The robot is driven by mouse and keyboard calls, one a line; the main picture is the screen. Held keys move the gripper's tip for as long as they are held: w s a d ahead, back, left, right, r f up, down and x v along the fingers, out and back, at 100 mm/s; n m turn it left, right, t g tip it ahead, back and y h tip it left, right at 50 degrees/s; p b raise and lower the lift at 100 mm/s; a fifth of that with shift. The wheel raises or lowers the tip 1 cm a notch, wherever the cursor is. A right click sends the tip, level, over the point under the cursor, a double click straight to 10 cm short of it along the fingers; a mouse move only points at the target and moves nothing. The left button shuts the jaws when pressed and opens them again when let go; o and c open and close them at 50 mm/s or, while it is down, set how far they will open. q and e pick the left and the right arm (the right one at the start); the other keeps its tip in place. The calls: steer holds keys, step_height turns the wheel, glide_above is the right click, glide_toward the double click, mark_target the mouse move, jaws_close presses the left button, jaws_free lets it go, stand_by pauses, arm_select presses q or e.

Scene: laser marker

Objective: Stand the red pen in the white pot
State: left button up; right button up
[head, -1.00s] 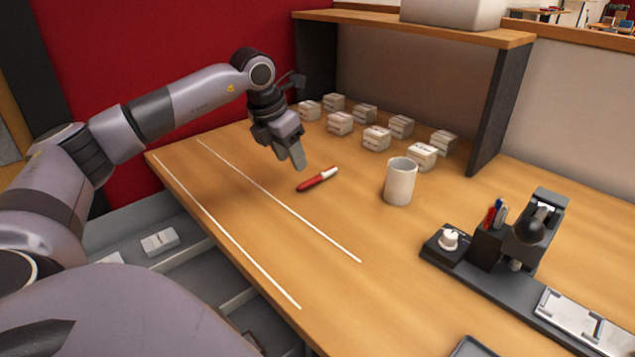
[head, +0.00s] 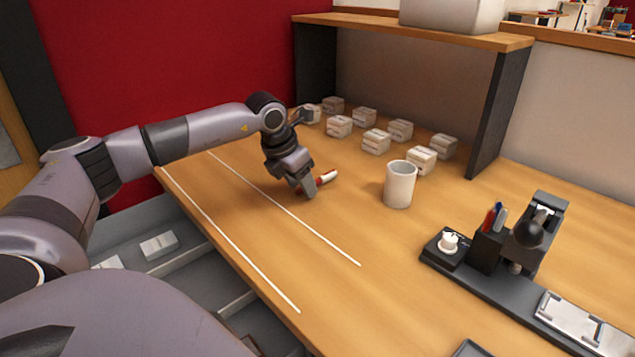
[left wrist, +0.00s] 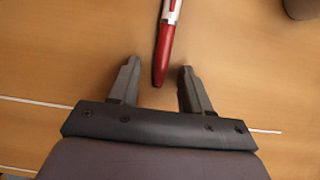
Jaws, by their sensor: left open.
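The red pen (head: 328,177) lies on the table, partly hidden behind my left gripper (head: 305,190) in the head view. Its white end points right, toward the pot. In the left wrist view the red pen (left wrist: 164,48) runs up from between the fingertips of my open left gripper (left wrist: 156,75), with its red end nearest me. The fingers stand apart on either side and do not grip it. The white pot (head: 399,186) stands upright on the table, right of the pen. My right gripper is not in view.
Several small white boxes (head: 376,141) stand behind the pot, by the shelf (head: 430,29). A black device with a pen holder (head: 487,248) is at the right. Two white lines (head: 291,216) run along the left of the table. The front middle is clear.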

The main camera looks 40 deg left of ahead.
arm_select(q)
jaws_close()
steer(key=shift+r, duration=0.15)
